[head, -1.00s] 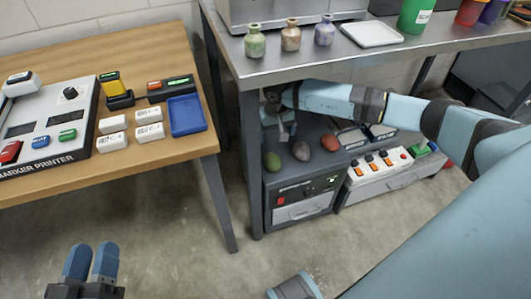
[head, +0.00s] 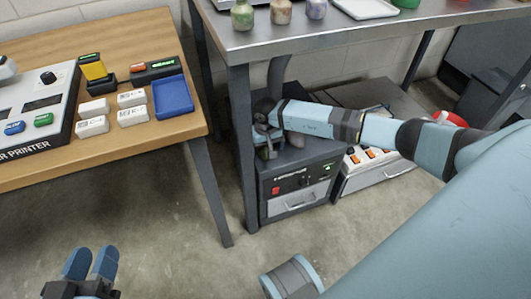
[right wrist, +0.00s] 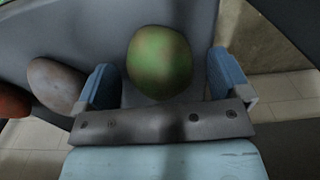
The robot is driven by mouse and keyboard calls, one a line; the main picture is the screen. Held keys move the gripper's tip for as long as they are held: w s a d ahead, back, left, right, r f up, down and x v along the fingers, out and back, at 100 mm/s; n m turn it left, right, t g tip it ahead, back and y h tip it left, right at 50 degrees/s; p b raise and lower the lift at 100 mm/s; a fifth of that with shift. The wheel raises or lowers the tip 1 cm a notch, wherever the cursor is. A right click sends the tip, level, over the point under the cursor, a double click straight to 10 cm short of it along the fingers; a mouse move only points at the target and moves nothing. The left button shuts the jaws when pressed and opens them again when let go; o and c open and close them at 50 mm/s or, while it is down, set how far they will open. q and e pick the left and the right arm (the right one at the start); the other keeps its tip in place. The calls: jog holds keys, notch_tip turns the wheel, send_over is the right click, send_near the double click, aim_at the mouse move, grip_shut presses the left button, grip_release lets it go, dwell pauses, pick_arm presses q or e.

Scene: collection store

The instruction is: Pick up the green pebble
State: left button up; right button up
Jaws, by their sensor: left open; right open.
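The green pebble (right wrist: 160,60) is in the right wrist view, round and mottled green-brown, lying on a dark grey surface. My right gripper (right wrist: 163,78) is open, with one blue finger on each side of the pebble and a visible gap on both sides. In the head view my right gripper (head: 267,143) is low over the top of the dark unit (head: 297,188) under the metal table and hides the green pebble. My left gripper (head: 90,266) is open and empty at the lower left, away from the tables.
A grey-brown pebble (right wrist: 56,82) lies just left of the gripper in the right wrist view, with a reddish one (right wrist: 12,101) beyond it. The metal table (head: 335,35) overhangs the unit, and its leg (head: 243,150) stands close to my gripper. The wooden table (head: 170,60) is at left.

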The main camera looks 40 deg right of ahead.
jog(key=shift+f, duration=0.1)
jog(key=c, duration=1.2)
